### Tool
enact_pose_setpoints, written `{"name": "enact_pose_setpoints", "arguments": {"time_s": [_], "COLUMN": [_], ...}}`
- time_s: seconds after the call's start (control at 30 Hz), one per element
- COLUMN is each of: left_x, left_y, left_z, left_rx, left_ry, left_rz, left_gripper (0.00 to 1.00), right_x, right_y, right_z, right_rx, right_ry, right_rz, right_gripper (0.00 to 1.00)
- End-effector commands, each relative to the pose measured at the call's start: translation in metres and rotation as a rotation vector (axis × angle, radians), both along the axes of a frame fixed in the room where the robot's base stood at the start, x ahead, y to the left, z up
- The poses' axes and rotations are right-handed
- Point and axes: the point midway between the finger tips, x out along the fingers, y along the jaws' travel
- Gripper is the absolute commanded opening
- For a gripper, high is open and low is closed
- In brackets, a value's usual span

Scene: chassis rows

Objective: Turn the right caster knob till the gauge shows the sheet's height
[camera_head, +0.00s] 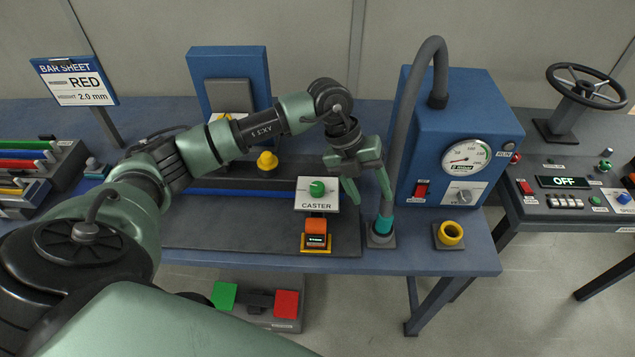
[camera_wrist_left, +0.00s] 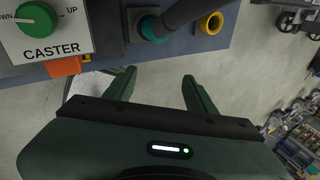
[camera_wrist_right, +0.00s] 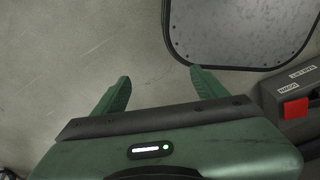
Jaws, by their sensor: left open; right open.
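The green caster knob (camera_head: 317,188) sits on a white panel (camera_head: 316,204) marked CASTER. In the left wrist view the knob (camera_wrist_left: 36,20) shows between the words UP and a partly cut-off DOWN. An orange gauge (camera_head: 316,238) with a small dark display stands below it; its reading is too small to tell.
A blue machine (camera_head: 470,115) with a dial, a red switch and a grey hose (camera_head: 403,110) stands right of the left gripper. A yellow ring (camera_head: 450,234) sits near the table edge. Green and red pedals (camera_head: 286,304) lie below. A console (camera_head: 575,188) reads OFF.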

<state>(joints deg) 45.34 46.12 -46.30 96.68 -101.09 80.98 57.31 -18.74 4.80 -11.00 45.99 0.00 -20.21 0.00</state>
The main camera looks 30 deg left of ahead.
Motion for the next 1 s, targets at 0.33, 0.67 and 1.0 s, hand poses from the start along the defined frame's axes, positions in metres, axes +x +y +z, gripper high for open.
{"name": "enact_pose_setpoints", "arguments": {"time_s": [0.33,0.67,1.0], "left_x": [0.000,-0.001,0.000], "left_y": [0.138,0.137,0.136], "left_z": [0.011,-0.037,-0.064], "left_rx": [0.440,0.439,0.437], "left_ry": [0.135,0.139,0.132], "left_rz": [0.191,0.188,0.187], "left_gripper": [0.55,0.55,0.55], "right_x": [-0.041,-0.041,-0.041], "right_y": [-0.008,-0.008,-0.008], "right_z": [-0.016,0.002,0.008], "right_rx": [-0.004,-0.004,-0.004], "right_ry": [0.022,0.022,0.023], "right_rz": [0.006,0.006,0.006], "right_gripper": [0.72,0.72,0.72]}}
